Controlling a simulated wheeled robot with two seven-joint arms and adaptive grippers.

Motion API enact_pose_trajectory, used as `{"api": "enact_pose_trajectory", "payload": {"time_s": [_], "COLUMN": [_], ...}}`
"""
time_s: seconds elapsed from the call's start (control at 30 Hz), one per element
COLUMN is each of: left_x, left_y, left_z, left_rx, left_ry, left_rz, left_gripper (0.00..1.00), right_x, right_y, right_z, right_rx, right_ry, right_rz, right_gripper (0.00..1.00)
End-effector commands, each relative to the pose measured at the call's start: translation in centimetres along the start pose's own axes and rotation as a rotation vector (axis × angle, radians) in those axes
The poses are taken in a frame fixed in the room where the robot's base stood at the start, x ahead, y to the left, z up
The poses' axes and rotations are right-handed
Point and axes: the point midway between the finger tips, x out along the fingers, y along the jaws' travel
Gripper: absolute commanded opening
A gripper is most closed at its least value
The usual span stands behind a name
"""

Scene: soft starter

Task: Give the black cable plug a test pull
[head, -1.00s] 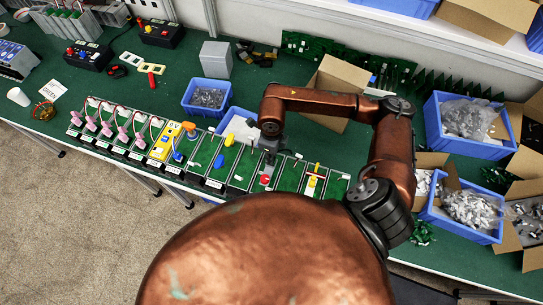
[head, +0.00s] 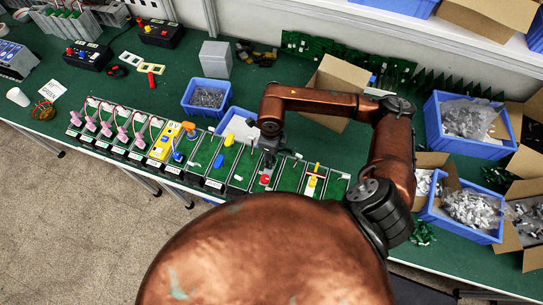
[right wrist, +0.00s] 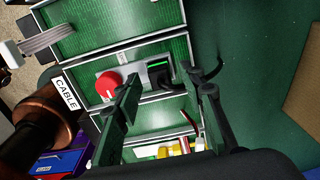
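The black cable plug (right wrist: 163,80) sits in a module marked CABLE (right wrist: 65,94), beside a lit green light (right wrist: 158,64) and a red button (right wrist: 108,85). My right gripper (right wrist: 164,84) is open in the right wrist view, one finger on each side of the plug, with gaps that look clear. I cannot tell how deep the fingers reach. In the head view my right gripper (head: 268,152) is above the module row, just behind the red button (head: 265,180); it hides the plug there. My left gripper is not in view.
Neighbouring modules carry a yellow knob (head: 229,140) and a yellow part (head: 312,181). Blue bins (head: 207,106) stand behind the row. More bins (head: 430,120) and cardboard boxes fill the right side.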

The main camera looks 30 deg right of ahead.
Motion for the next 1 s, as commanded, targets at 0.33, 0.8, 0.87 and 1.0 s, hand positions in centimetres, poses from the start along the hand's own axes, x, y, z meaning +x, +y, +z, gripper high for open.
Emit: {"api": "enact_pose_trajectory", "payload": {"time_s": [0.33, 0.8, 0.87, 1.0], "left_x": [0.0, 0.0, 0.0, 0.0], "left_y": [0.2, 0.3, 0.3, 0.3], "left_z": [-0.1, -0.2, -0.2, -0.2], "left_rx": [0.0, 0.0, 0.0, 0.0], "left_ry": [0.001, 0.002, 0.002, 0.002], "left_rz": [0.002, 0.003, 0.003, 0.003], "left_gripper": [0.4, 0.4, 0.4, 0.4], "right_x": [-6.0, -11.8, -11.8, -11.8], "right_y": [-0.1, 0.0, 0.0, 0.0], "right_z": [0.1, 0.0, 0.0, 0.0], "right_rx": [-0.001, 0.0, 0.0, 0.0], "right_ry": [-0.004, -0.001, -0.001, -0.001], "right_rz": [-0.005, -0.002, -0.001, -0.001], "right_gripper": [0.37, 0.37, 0.37, 0.37]}}
